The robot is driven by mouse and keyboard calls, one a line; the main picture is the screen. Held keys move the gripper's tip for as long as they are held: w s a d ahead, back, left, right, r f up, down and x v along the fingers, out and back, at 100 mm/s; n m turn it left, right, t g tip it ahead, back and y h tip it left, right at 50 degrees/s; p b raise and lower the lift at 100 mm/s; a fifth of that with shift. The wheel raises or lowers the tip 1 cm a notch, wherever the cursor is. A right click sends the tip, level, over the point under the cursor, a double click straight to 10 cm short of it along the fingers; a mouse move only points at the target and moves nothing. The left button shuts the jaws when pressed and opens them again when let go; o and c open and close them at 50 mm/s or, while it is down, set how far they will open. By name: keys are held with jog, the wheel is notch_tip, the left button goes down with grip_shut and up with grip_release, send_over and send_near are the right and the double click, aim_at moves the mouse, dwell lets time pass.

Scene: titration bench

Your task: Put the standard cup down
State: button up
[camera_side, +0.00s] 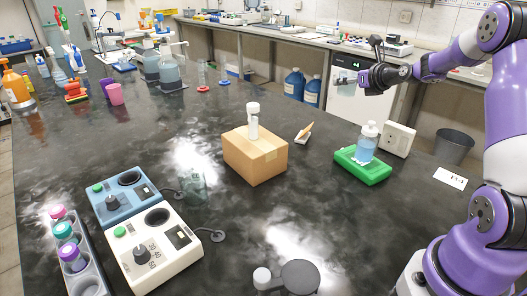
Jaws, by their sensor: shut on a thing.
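My gripper (367,78) is at the upper right, raised well above the bench in front of a white cabinet. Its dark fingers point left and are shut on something. The held thing is too small and dark here to make out, so I cannot confirm that it is the standard cup. A small white-capped container (252,121) stands upright on a cardboard box (264,162) mid-bench, apart from my gripper. A clear bottle with pale blue liquid (367,146) stands on a green block (361,168), below and apart from my gripper.
A faint glass beaker (192,187) stands left of the box. Blue (126,200) and white (150,247) instruments and a tube rack (86,276) are at the front left. A small brush (304,133) and a white box (398,140) flank the green block.

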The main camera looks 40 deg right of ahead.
jog(key=shift+m+h, duration=0.6)
jog(key=shift+h, duration=0.1)
jog(key=d+f, duration=0.1)
jog(key=f, duration=0.3)
jog(key=d+f, duration=0.1)
jog(key=f, duration=0.4)
jog(key=d+f, duration=0.1)
jog(key=f, duration=0.4)
jog(key=shift+s+d+f, duration=0.15)
jog(key=shift+s+f, duration=0.1)
jog(key=shift+f, duration=0.1)
jog(key=o, duration=1.3)
